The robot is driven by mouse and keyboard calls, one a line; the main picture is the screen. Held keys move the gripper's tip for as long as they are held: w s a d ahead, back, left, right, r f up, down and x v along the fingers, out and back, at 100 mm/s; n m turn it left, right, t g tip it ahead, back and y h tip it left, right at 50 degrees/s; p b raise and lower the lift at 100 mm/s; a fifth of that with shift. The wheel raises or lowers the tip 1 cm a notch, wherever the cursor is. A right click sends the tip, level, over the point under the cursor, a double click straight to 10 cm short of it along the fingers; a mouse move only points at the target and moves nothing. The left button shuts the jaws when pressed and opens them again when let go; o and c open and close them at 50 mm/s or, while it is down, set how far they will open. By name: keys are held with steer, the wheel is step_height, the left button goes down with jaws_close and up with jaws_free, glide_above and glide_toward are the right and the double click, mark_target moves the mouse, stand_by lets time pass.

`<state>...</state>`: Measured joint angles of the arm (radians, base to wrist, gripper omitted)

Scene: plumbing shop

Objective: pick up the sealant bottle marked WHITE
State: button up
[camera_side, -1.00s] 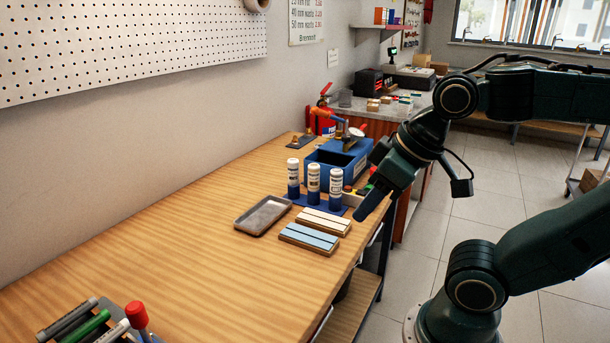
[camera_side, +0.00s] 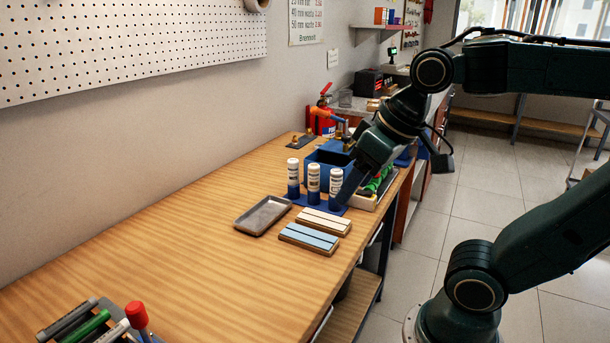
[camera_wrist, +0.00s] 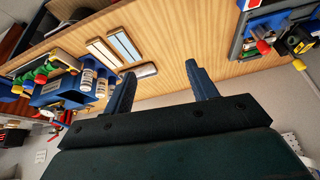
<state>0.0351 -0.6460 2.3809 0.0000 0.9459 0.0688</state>
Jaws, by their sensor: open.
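Three sealant bottles, white above and blue below, stand upright in a row on a blue base on the bench: the left bottle (camera_side: 293,178), the middle bottle (camera_side: 313,182) and the right bottle (camera_side: 335,180). Their label words are too small to read, so I cannot tell which is marked WHITE. My gripper (camera_side: 345,194) is beside the right bottle, partly overlapping it in the side view; whether they touch is unclear. In the wrist view, my gripper (camera_wrist: 160,70) has its fingers apart with nothing between them, and bottles (camera_wrist: 86,76) show left of the fingers.
A grey metal tray (camera_side: 262,216) lies left of the bottles. Wooden blocks with white strips (camera_side: 323,221) and blue strips (camera_side: 308,239) lie in front. A blue box (camera_side: 325,162) stands behind. Markers (camera_side: 84,326) are at the near left. The bench's left middle is clear.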

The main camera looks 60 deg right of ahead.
steer(key=w+d+r+m+g, duration=0.1)
steer(key=w+d+r+m, duration=0.15)
steer(key=w, duration=0.25)
steer(key=w+d+r+m, duration=0.2)
steer(key=w+r, duration=0.1)
steer(key=w, duration=0.3)
steer(key=m+g, duration=0.4)
steer(key=m, duration=0.9)
glide_above(293, 171)
steer(key=d, duration=0.2)
step_height(293, 171, down, 11)
steer(key=shift+w+a+r, duration=0.1)
steer(key=shift+w+a, duration=0.15)
steer(key=shift+w, duration=0.2)
steer(key=shift+f, duration=4.25)
steer(key=shift+f, duration=2.6)
